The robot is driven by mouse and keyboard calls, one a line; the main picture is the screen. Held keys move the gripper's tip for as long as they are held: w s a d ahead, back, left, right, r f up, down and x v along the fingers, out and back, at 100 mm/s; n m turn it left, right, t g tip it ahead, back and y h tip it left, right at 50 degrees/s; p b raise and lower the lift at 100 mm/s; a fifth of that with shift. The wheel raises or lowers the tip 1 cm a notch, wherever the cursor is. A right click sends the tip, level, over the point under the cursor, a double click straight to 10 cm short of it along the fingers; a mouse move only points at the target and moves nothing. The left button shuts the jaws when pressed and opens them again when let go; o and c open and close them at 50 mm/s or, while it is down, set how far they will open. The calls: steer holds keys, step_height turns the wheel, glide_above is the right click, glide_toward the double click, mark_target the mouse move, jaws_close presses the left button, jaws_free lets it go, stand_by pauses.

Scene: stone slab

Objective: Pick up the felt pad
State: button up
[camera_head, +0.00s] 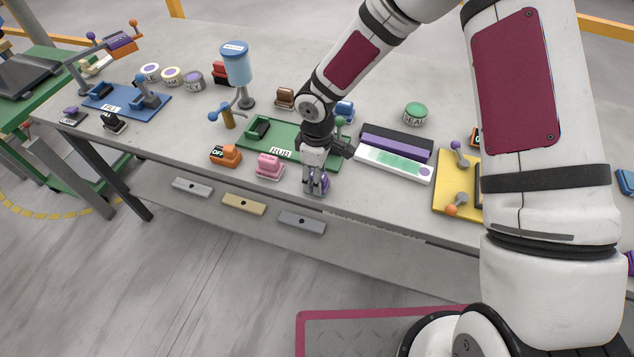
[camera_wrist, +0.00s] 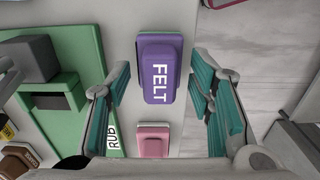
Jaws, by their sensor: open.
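The felt pad (camera_wrist: 160,68) is a purple block with white "FELT" lettering, lying on the grey slab in the wrist view. In the head view only a bit of purple (camera_head: 324,184) shows at my fingers. My gripper (camera_head: 316,184) points down near the slab's front edge, at the pad. In the wrist view the teal fingers of my gripper (camera_wrist: 159,88) are spread apart, one on each side of the pad's lettered end. Clear gaps show between the fingers and the pad, and nothing is held.
A pink block (camera_head: 269,166) lies left of my gripper, with an orange block (camera_head: 226,155) farther left. The green RUB board (camera_head: 262,146) is behind. A white tray with green marks (camera_head: 394,164) stands to the right. The slab's front edge is close.

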jaws_close()
steer(key=shift+r, duration=0.15)
steer(key=shift+w+r, duration=0.1)
steer(key=shift+r, duration=0.4)
step_height(320, 180, up, 2)
steer(key=shift+b, duration=0.5)
steer(key=shift+s+d+r, duration=0.2)
steer(key=shift+s, duration=0.5)
steer(key=s+d+r+b, duration=0.1)
steer(key=s+d, duration=0.3)
steer(key=s, duration=1)
steer(key=shift+r, duration=0.15)
steer(key=shift+s, duration=0.1)
